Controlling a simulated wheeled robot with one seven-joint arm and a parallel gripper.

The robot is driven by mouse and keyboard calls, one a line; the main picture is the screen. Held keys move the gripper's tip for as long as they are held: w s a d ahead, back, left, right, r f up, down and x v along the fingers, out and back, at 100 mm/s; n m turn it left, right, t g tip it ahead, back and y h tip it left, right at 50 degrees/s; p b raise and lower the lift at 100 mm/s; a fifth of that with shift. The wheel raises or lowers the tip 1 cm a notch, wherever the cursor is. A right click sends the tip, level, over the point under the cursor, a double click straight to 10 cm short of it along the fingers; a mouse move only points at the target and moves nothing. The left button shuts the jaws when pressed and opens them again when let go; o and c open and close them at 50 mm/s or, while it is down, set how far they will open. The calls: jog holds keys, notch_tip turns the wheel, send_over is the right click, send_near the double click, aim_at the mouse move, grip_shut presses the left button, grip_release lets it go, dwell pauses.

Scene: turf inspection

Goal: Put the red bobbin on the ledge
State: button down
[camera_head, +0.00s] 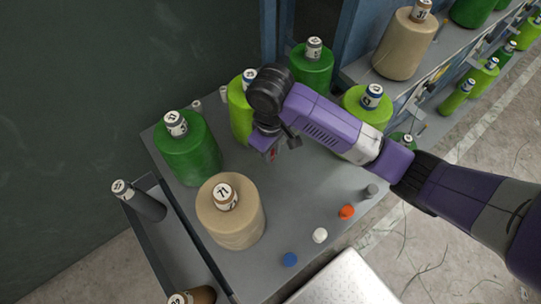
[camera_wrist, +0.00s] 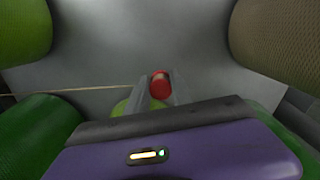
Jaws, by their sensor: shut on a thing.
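The red bobbin (camera_wrist: 160,85) is a small red cylinder with a paler end, held between the two fingers of my gripper (camera_wrist: 153,92) in the wrist view. Only a speck of red shows there, and the wrist hides most of the fingers. Whether the bobbin touches the tabletop cannot be told. Which surface is the ledge is not clear.
A large beige spool (camera_head: 232,222) stands at the table's front left. Small blue (camera_head: 290,259), white (camera_head: 320,235), orange (camera_head: 347,212) and grey (camera_head: 371,191) pieces line its right edge. More spools stand behind and on shelves (camera_head: 365,72) at right. The table's middle is clear.

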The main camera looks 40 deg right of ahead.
jog(key=shift+f, duration=1.3)
jog(key=shift+f, duration=0.15)
jog(key=c, duration=1.1)
grip_release()
